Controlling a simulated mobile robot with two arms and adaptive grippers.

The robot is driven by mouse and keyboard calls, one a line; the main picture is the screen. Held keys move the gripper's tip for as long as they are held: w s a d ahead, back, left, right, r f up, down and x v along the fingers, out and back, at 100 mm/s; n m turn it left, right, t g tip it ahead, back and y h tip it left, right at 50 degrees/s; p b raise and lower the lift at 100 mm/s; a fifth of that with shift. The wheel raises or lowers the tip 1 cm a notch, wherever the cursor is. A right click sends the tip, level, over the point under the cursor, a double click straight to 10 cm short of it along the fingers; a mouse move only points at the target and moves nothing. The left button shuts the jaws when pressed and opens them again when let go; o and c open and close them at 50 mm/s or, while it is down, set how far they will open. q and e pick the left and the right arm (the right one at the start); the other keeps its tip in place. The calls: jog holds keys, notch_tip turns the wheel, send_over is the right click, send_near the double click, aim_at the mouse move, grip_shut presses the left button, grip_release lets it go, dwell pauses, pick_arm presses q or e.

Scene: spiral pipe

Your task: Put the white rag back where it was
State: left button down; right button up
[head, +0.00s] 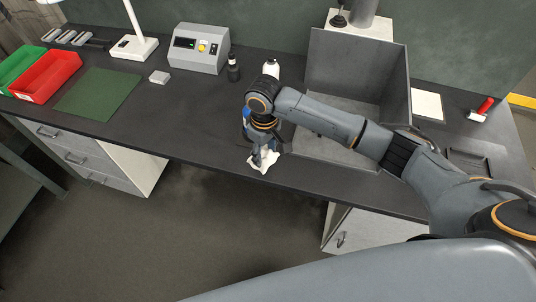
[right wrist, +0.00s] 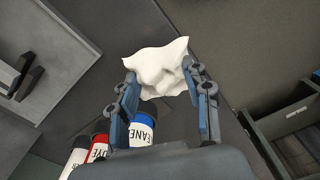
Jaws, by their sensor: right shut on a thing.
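The white rag (head: 263,160) hangs at the front edge of the dark workbench in the head view. It is crumpled and also shows between the fingers in the right wrist view (right wrist: 160,68). My right gripper (right wrist: 160,84) is shut on the rag. In the head view my right gripper (head: 265,146) points down at the bench's front edge, and its own wrist partly covers it. I cannot tell if the rag touches the bench. My left gripper is not in view.
Bottles labelled cleaner (right wrist: 142,130) and dye (right wrist: 98,147) stand near the gripper. A grey metal booth (head: 330,75) is behind my right arm. A dark bottle (head: 233,68) and a control box (head: 198,48) stand further back.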

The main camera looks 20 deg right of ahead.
aim_at(268, 158)
jog(key=shift+w+d+f, duration=0.25)
jog(key=shift+d+f, duration=0.2)
jog(key=shift+f, duration=0.15)
jog(key=f, duration=0.3)
jog(key=shift+w+d+p, duration=0.1)
jog(key=shift+d+p, duration=0.1)
jog(key=shift+p, duration=0.1)
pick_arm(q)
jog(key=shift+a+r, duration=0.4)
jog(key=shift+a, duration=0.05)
pick_arm(e)
jog(key=shift+f, duration=0.3)
jog(key=shift+f, duration=0.15)
jog(key=o, duration=1)
pick_arm(q)
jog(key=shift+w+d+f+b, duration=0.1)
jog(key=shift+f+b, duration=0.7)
jog(key=shift+b, duration=0.05)
pick_arm(e)
notch_tip(268, 158, up, 12)
jog(key=shift+r, duration=0.2)
jog(key=shift+f, duration=0.1)
